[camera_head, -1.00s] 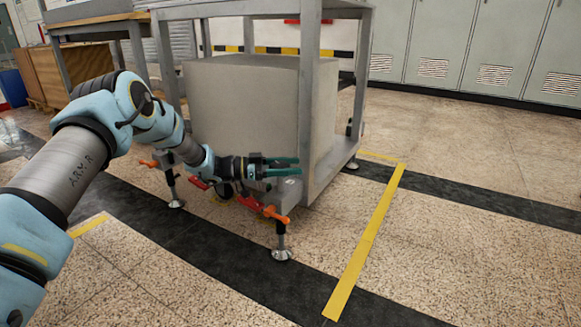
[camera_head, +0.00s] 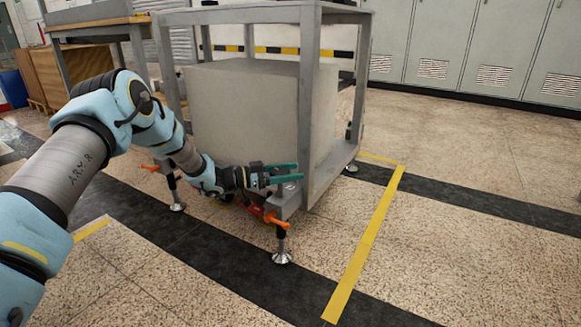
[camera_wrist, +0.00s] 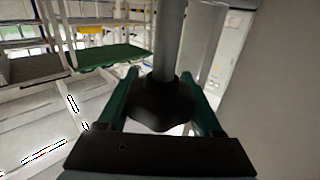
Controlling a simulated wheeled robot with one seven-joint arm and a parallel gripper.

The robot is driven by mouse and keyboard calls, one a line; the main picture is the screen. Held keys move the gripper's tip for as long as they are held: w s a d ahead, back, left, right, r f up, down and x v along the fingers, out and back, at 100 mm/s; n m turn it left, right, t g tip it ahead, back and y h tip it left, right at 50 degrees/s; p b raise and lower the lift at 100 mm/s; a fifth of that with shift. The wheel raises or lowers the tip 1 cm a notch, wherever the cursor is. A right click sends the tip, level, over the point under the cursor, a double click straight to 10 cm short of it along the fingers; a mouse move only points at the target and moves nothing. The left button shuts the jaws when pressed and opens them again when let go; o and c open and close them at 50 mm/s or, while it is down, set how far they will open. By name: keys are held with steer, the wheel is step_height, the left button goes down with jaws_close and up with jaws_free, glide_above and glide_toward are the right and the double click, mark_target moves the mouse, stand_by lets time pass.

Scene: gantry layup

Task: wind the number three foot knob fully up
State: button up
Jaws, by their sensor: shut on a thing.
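A grey metal frame (camera_head: 305,100) stands on levelling feet. Its near right foot (camera_head: 282,257) has an orange handle (camera_head: 277,220) and a round metal pad on the floor. My gripper (camera_head: 287,172) is low at the frame's near right corner, just above this foot. In the wrist view a dark lobed knob (camera_wrist: 163,105) sits around a grey rod, between the green fingers of my gripper (camera_wrist: 162,76), which is shut on it. In the head view I cannot make out the knob. No number is legible. Another foot (camera_head: 177,206) stands to the left, also with an orange handle.
A large grey block (camera_head: 245,110) fills the frame's lower part. A further foot (camera_head: 351,167) stands at the back right. A yellow floor line (camera_head: 365,245) runs right of the near foot. The floor to the right is clear, up to grey lockers (camera_head: 480,50).

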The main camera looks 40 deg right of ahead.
steer(key=n+t+h+p, duration=0.1)
steer(key=n+t+p, duration=0.1)
steer(key=t, duration=0.1)
steer(key=w+n+t+h+p, duration=0.1)
steer(key=n+t+p, duration=0.1)
steer(key=t, duration=0.1)
steer(key=shift+d+r+n+p, duration=0.15)
steer(key=shift+r+n+p, duration=0.05)
steer(key=shift+n+p, duration=0.1)
steer(key=shift+w+f+n+t+p, duration=0.1)
steer(key=shift+w+n+t+p, duration=0.15)
steer(key=shift+n+t+p, duration=0.7)
steer(key=shift+w+f+n+t, duration=0.15)
steer(key=shift+n+t, duration=0.35)
steer(key=shift+t, duration=1.1)
steer(key=shift+w+r+n+t+p, duration=0.1)
steer(key=shift+w+n+t+p, duration=0.3)
steer(key=shift+n+t, duration=0.6)
steer(key=shift+s+t, duration=0.1)
steer(key=shift+t, duration=0.35)
steer(key=o, duration=1.4)
steer(key=p+v, duration=0.3)
steer(key=v, duration=0.8)
steer(key=shift+d, duration=0.1)
